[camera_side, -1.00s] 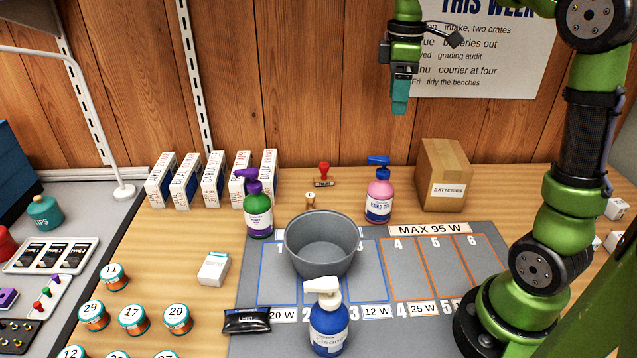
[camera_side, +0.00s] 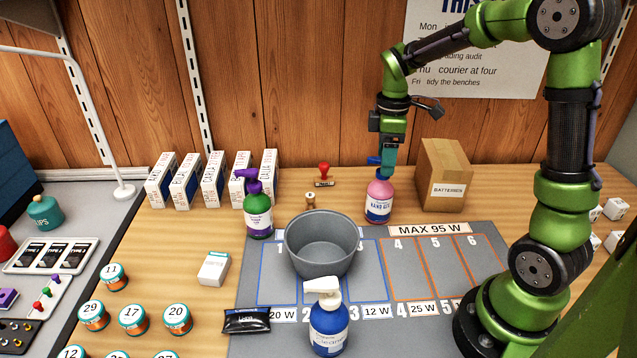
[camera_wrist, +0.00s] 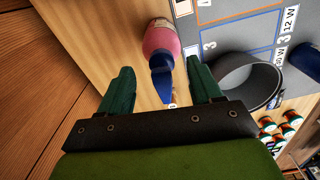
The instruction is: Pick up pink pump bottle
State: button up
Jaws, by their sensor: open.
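The pink pump bottle (camera_side: 379,198) has a blue pump head and a white label and stands upright at the back of the bench. My gripper (camera_side: 388,168) is right above it, pointing down, and its fingers overlap the pump head in the side view. In the wrist view my gripper (camera_wrist: 160,85) is open. The blue pump head of the pink pump bottle (camera_wrist: 160,40) shows between the two fingers, with clear room on the left and less on the right. Nothing is held. Whether a finger touches the pump is unclear.
A cardboard batteries box (camera_side: 443,176) stands close to the right of the bottle. A grey pot (camera_side: 322,262) stands in front on the mat. A green pump bottle (camera_side: 258,212) and a red stamp (camera_side: 324,174) are to the left. The wooden wall (camera_side: 300,90) rises behind.

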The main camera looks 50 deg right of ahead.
aim_at(379, 190)
notch_tip(379, 190, down, 3)
jog(key=shift+a+f, duration=0.1)
jog(key=shift+a, duration=0.05)
jog(key=shift+c, duration=0.3)
grip_shut()
jog(key=shift+w, duration=0.1)
